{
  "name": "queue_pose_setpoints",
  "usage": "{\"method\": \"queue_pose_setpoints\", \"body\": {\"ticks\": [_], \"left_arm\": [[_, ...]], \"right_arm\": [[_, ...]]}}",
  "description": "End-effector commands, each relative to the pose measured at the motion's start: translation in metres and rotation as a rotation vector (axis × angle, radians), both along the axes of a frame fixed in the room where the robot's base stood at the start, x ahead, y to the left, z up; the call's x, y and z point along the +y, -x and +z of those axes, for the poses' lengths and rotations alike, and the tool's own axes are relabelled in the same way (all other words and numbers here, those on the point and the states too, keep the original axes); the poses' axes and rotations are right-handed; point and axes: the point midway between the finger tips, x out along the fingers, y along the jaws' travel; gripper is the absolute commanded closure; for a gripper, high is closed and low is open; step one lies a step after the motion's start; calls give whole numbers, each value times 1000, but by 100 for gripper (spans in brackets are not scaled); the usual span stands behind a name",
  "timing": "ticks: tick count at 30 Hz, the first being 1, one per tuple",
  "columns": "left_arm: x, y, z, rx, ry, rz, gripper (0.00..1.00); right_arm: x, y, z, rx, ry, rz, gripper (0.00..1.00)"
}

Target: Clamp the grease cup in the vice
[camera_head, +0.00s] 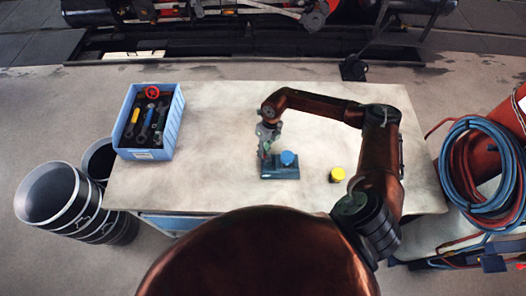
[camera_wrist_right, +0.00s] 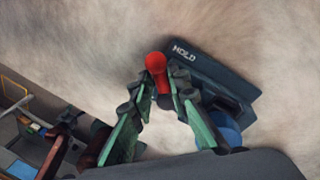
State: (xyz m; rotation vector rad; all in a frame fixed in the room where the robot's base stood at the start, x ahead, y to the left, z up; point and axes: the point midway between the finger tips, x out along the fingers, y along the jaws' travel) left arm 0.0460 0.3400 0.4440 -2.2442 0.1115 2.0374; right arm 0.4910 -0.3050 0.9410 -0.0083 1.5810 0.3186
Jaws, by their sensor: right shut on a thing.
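The dark blue-grey vice (camera_head: 283,174) stands on the table in the head view. In the right wrist view its dark body (camera_wrist_right: 207,72) carries the word "HOLD". A round blue-topped piece (camera_head: 287,158), seemingly the grease cup, sits at the vice; it shows partly behind a finger in the wrist view (camera_wrist_right: 229,134). My right gripper (camera_head: 265,153) is at the vice's left side. In the wrist view its green fingers (camera_wrist_right: 160,98) are closed around a red-ended handle (camera_wrist_right: 156,64) beside the vice. The handle's lower part is hidden. My left gripper is not in view.
A yellow-topped pot (camera_head: 337,174) stands to the right of the vice. A blue crate of tools (camera_head: 172,130) is at the table's left. Black buckets (camera_head: 60,200) stand on the floor at left; coiled blue hose (camera_head: 477,165) is at right. The table's middle back is clear.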

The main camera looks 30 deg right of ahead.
Motion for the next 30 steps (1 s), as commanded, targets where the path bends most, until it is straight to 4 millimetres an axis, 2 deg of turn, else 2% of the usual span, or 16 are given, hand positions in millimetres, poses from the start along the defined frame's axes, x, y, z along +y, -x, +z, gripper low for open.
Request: {"method": "queue_pose_setpoints", "body": {"ticks": [13, 14, 19, 30], "left_arm": [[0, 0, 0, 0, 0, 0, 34], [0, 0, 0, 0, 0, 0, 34], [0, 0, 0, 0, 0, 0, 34], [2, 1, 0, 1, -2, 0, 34]], "right_arm": [[-2, -5, 3, -12, 1, -14, 100], [-2, -5, 3, -13, 0, -14, 83], [-2, -4, 2, -9, 1, -13, 71], [-3, -2, 7, -5, 1, -11, 70]]}}
